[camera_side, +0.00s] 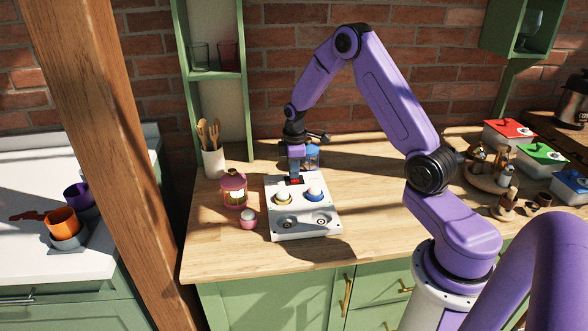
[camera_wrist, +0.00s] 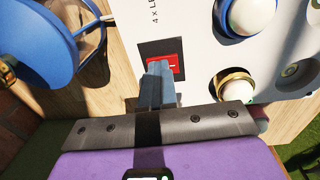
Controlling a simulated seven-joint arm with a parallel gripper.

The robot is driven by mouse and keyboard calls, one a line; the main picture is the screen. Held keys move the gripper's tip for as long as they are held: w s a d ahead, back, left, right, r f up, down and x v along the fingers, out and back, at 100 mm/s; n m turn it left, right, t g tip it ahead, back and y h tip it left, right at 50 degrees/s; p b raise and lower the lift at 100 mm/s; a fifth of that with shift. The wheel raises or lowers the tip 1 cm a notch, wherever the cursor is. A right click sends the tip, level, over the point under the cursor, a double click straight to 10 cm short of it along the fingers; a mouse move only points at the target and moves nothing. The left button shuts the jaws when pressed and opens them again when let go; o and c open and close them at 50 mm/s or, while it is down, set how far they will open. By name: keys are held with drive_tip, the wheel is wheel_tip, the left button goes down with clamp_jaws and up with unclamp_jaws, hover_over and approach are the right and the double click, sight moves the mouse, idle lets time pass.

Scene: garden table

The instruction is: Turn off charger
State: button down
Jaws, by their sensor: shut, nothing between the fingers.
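The charger (camera_side: 273,229) is a white box on the wooden counter. It also shows in the wrist view (camera_wrist: 205,25). A red switch (camera_wrist: 166,63) sits in a dark recess near its back edge; the side view shows a bit of red (camera_side: 293,181) there. A white ball in a yellow ring (camera_side: 283,198) and one in a blue ring (camera_side: 314,194) sit in the charger's rear sockets; the front sockets are empty. My gripper (camera_side: 295,179) is shut and empty, pointing down at the switch. In the wrist view its fingertips (camera_wrist: 158,68) overlap the switch's lower edge; contact is unclear.
A pink lantern (camera_side: 233,189) and a pink-cupped ball (camera_side: 248,218) stand left of the charger. A blue lantern (camera_side: 312,156) stands close behind it. A utensil pot (camera_side: 213,163) is at the back left. The counter right of the charger is clear.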

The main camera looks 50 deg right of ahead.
sight(296, 180)
drive_tip(key=shift+s+a+f+g, duration=0.35)
drive_tip(key=shift+s+a, duration=0.1)
drive_tip(key=shift+a, duration=0.15)
drive_tip(key=shift+r, duration=0.15)
wheel_tip(296, 180, up, 14)
drive_tip(key=shift+d+r, duration=0.15)
drive_tip(key=shift+r, duration=0.05)
drive_tip(key=shift+s+t+h, duration=0.1)
drive_tip(key=shift+t+h, duration=0.2)
drive_tip(key=shift+t, duration=0.25)
drive_tip(key=f, duration=0.4)
drive_tip(key=d+f, duration=0.1)
drive_tip(key=f, duration=0.4)
drive_tip(key=w+f, duration=0.1)
drive_tip(key=f, duration=0.3)
drive_tip(key=shift+w+d+f, duration=0.1)
drive_tip(key=shift+d+f, duration=0.05)
drive_tip(key=shift+f, duration=0.25)
